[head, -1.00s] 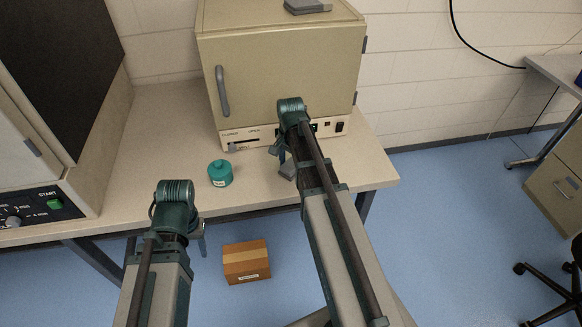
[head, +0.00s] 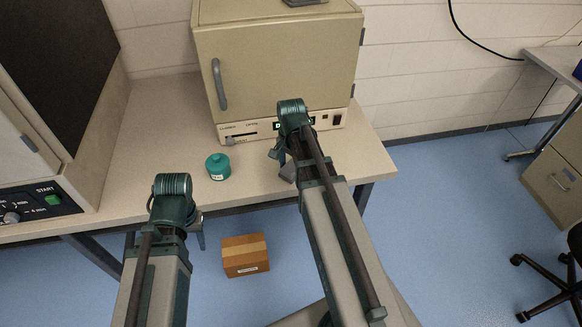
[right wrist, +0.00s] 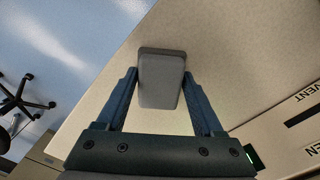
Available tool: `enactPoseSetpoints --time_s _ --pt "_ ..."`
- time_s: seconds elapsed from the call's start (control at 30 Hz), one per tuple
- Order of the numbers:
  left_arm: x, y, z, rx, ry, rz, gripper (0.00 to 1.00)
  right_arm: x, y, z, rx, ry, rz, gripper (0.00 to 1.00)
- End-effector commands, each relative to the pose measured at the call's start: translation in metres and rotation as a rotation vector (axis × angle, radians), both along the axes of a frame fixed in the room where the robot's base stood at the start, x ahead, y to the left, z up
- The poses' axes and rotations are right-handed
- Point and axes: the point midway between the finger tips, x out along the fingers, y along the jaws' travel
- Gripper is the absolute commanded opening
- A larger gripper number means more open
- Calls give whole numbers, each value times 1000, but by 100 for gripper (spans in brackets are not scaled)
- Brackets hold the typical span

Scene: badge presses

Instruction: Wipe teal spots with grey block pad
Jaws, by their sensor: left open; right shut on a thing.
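The grey block pad (right wrist: 161,80) is held between the two fingers of my right gripper (right wrist: 160,92) in the right wrist view, over the beige bench top. In the head view my right gripper (head: 286,166) is low over the bench, just in front of the beige oven. I cannot tell whether the pad touches the bench. My left gripper (head: 201,232) is open and empty, off the bench's front edge, and mostly hidden by its own wrist. I see no teal spots on the bench; my right arm hides part of it.
A teal jar (head: 218,167) stands on the bench (head: 150,135) between my grippers. The oven (head: 275,62) stands behind, with a grey thing (head: 304,2) on top. A machine with a START button (head: 53,200) is at left. A cardboard box (head: 245,256) is on the floor.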

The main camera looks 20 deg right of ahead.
Motion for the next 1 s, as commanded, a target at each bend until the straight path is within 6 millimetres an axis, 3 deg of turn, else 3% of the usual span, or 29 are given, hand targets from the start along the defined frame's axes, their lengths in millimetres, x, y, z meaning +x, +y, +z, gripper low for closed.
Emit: enactPoseSetpoints --time_s 0.63,1.0 --pt "0 0 58 0 0 0 50 0 0 58 0 0 0 24" --pt "0 0 60 0 0 0 50 0 0 60 0 0 0 24"
